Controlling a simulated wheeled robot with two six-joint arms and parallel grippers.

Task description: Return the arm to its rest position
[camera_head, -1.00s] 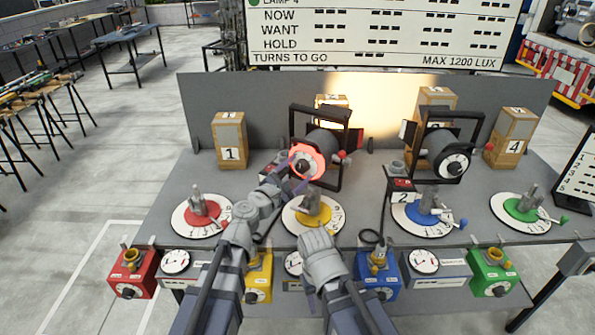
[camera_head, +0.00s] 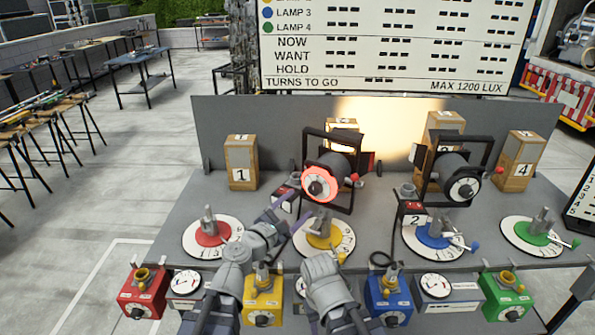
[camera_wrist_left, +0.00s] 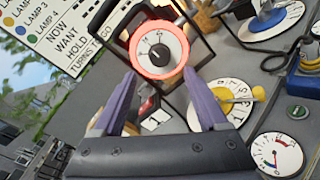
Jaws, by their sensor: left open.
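My left gripper (camera_head: 286,212) is open and empty, in front of and below the lit lamp (camera_head: 331,177), whose rear dial has a glowing red-orange ring. In the left wrist view my two purple fingers stand wide apart (camera_wrist_left: 160,78), with the lamp's dial (camera_wrist_left: 158,52) beyond their tips and clear space between. My left arm reaches up over the bench's front edge. My right arm's grey wrist link (camera_head: 325,280) is low at the front; its fingers do not show.
The grey bench (camera_head: 375,220) carries red (camera_head: 212,233), yellow (camera_head: 325,232), blue (camera_head: 433,233) and green (camera_head: 538,232) turntable dials. A second, unlit lamp (camera_head: 462,182) stands right. Numbered wooden blocks stand at the back. Coloured knob boxes, such as the red one (camera_head: 143,292), line the front.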

